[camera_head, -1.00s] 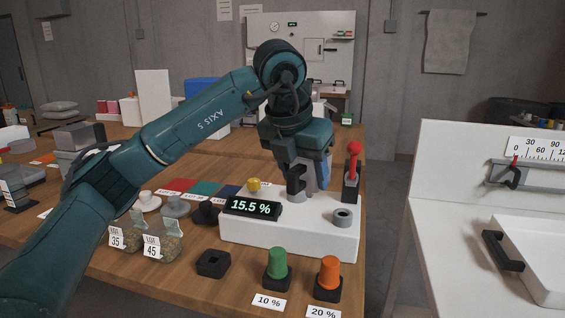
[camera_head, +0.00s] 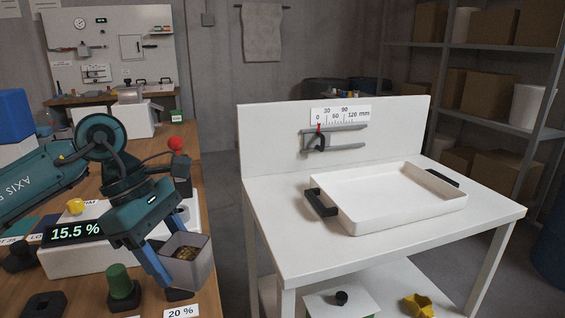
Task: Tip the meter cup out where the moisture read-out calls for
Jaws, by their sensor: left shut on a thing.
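The meter cup (camera_head: 188,268) is a grey square cup with brown grain inside, seen in the head view. My left gripper (camera_head: 170,258) is shut on it and holds it at the right edge of the wooden bench, beside the meter. The cup looks roughly upright. The moisture read-out (camera_head: 76,232) shows 15.5 %. The 20 % label (camera_head: 181,311) lies in front; the orange cone is hidden behind the cup and gripper. My right gripper is not in view.
A white tray (camera_head: 352,217) with black handles sits on a white table to the right, across a gap from the bench. A scale with a red pointer (camera_head: 318,129) is on its back panel. A red knob (camera_head: 176,143) stands behind my gripper. Shelves stand far right.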

